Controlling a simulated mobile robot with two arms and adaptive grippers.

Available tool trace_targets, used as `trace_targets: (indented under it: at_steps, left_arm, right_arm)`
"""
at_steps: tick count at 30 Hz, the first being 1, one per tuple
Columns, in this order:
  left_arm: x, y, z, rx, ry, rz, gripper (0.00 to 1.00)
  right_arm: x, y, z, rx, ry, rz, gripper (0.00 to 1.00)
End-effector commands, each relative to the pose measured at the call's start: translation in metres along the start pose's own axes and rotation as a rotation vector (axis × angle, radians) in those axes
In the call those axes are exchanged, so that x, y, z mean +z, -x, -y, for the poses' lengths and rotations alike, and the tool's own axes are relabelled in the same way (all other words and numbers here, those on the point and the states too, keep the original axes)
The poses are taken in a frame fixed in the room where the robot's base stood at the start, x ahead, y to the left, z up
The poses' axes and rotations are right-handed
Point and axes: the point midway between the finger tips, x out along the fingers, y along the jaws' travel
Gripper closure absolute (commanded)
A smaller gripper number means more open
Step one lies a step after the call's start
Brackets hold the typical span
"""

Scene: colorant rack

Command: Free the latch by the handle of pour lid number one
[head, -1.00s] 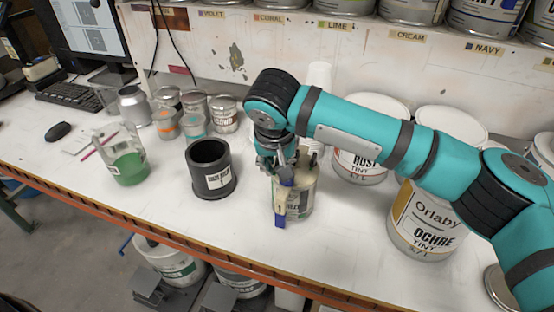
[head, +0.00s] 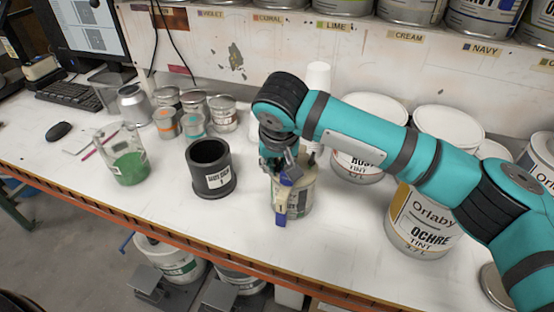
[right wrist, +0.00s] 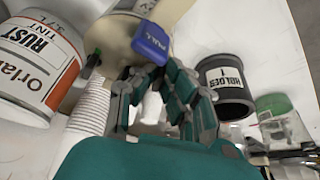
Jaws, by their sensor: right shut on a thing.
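A small tint can (head: 300,198) with a pour lid stands on the bench. A cream handle strip marked 1 (head: 281,199) runs down its front to a blue end (head: 281,218). In the right wrist view this blue end (right wrist: 151,42) reads PULL, beside the cream body. My right gripper (head: 282,168) is over the can's top at the front, its fingers pointing down. In the right wrist view the right gripper (right wrist: 153,78) is shut on part of the pour lid just by the blue end. The exact part is hidden between the fingers. My left gripper is not in view.
A black holder (head: 211,184) labelled 1 stands just left of the can. A jug with green liquid (head: 130,168) is farther left. RUST (head: 356,166) and OCHRE (head: 420,226) cans stand to the right. White stacked cups (head: 318,80) are behind. The orange bench edge is in front.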

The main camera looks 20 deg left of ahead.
Motion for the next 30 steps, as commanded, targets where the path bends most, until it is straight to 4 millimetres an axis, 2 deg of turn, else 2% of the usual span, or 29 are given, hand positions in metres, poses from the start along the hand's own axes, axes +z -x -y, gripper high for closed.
trace_targets:
  at_steps: [1, 2, 3, 11, 14, 17, 24, 30]
  left_arm:
    - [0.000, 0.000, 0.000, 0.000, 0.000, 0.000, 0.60]
    - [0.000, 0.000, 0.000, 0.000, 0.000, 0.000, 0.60]
    - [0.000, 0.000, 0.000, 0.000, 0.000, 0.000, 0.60]
    - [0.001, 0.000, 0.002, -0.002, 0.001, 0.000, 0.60]
    - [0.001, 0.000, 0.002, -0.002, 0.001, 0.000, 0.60]
    - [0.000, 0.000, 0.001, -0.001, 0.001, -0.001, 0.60]
    - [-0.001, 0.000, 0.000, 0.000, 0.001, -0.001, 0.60]
    - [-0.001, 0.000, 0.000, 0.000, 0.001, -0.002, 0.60]
  right_arm:
    - [0.000, 0.000, 0.000, 0.000, 0.000, -0.001, 1.00]
    - [0.000, 0.000, 0.000, 0.000, 0.000, -0.001, 0.87]
    - [0.000, 0.000, 0.000, 0.000, 0.000, -0.001, 0.82]
    - [0.000, 0.001, 0.000, 0.000, -0.001, -0.001, 0.82]
    - [-0.001, 0.006, 0.001, -0.001, -0.001, -0.002, 0.82]
    - [-0.001, 0.020, 0.001, -0.001, 0.000, -0.004, 0.82]
    - [-0.001, 0.072, 0.001, -0.001, 0.000, -0.005, 0.82]
    - [-0.001, 0.105, 0.001, -0.001, 0.001, -0.003, 0.82]
